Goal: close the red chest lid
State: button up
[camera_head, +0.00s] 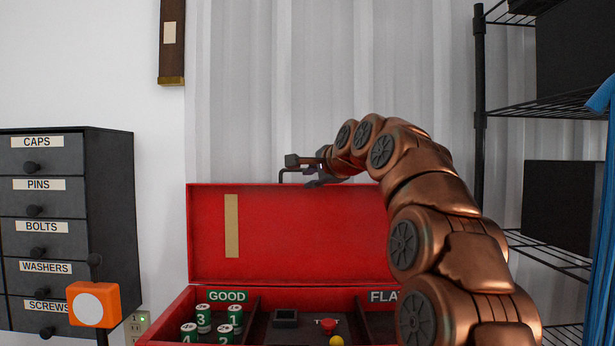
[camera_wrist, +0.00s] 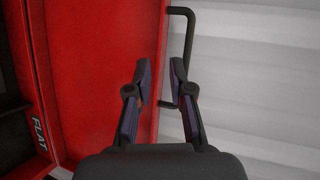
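The red chest (camera_head: 172,319) stands open with its red lid (camera_head: 290,240) raised upright behind the box. A black bar handle (camera_head: 285,172) sits at the lid's top edge; it also shows in the wrist view (camera_wrist: 188,52). My gripper (camera_head: 305,172) is at the lid's top edge by the handle. In the wrist view my gripper (camera_wrist: 159,85) has its fingers apart, with the lid's edge and part of the handle between or below them. I cannot tell whether a finger touches the handle. My arm hides the lid's right end.
Inside the chest are several green numbered cans (camera_head: 204,318), a yellow ball (camera_head: 337,341) and a red item (camera_head: 326,325). A dark drawer cabinet (camera_head: 110,200) and an orange box (camera_head: 82,290) stand at left. A black wire shelf (camera_head: 480,120) stands at right. A corrugated wall is behind.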

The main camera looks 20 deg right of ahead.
jog(key=shift+m+t+h, duration=0.3)
jog(key=shift+m+t, duration=0.2)
jog(key=shift+m, duration=0.2)
jog(key=shift+w+d+r+p, duration=0.2)
jog(key=shift+w+d+p, duration=0.2)
jog(key=shift+w, duration=0.95)
jog(key=shift+w+d+r+p, duration=0.15)
jog(key=shift+w+d+p, duration=0.2)
jog(key=shift+w, duration=1)
jog(key=shift+w+d+r+p, duration=0.2)
jog(key=shift+w+d+p, duration=0.2)
jog(key=shift+w, duration=0.95)
grip_shut()
